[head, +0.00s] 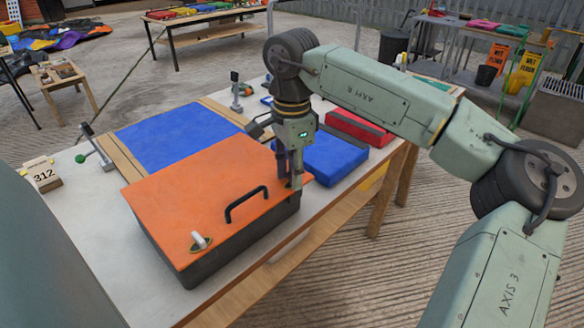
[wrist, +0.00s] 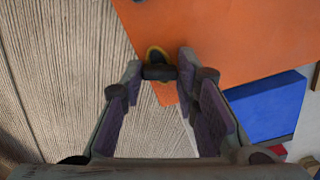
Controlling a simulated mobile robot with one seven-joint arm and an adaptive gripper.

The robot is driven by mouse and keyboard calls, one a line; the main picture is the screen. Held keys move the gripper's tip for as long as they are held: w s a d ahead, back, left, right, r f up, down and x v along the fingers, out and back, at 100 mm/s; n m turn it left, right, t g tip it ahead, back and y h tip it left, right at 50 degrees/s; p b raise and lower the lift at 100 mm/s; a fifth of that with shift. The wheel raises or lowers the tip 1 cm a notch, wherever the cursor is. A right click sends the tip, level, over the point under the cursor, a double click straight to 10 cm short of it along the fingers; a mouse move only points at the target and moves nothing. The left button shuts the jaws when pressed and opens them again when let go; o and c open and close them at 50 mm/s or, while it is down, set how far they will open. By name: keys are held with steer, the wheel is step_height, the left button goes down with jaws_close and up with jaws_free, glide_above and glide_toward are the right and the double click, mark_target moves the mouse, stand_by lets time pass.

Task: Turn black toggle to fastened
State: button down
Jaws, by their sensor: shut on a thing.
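The orange-topped box (head: 190,195) with dark sides sits on the table. A black handle (head: 246,203) is on its lid, and a pale toggle (head: 200,241) on a yellow-rimmed plate is near its front corner. My gripper (head: 291,183) points down at the lid's right corner. In the wrist view, the black toggle (wrist: 159,73) sits on a yellow-rimmed oval plate by the lid's edge. Its bar lies across the plate, between the tips of my gripper (wrist: 160,66), which is shut on it. The fingers hide this toggle in the head view.
A blue panel (head: 178,136) lies behind the box. A blue block (head: 334,158) and a red block (head: 357,128) stand to the right. Lever clamps (head: 95,148) and a "312" block (head: 43,175) are at the left. The table's front edge is close to the box.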

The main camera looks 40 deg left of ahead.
steer(key=shift+n, duration=2)
steer(key=c, duration=1.2)
jaws_free()
steer(key=shift+c, duration=0.2)
step_height(320, 180, up, 12)
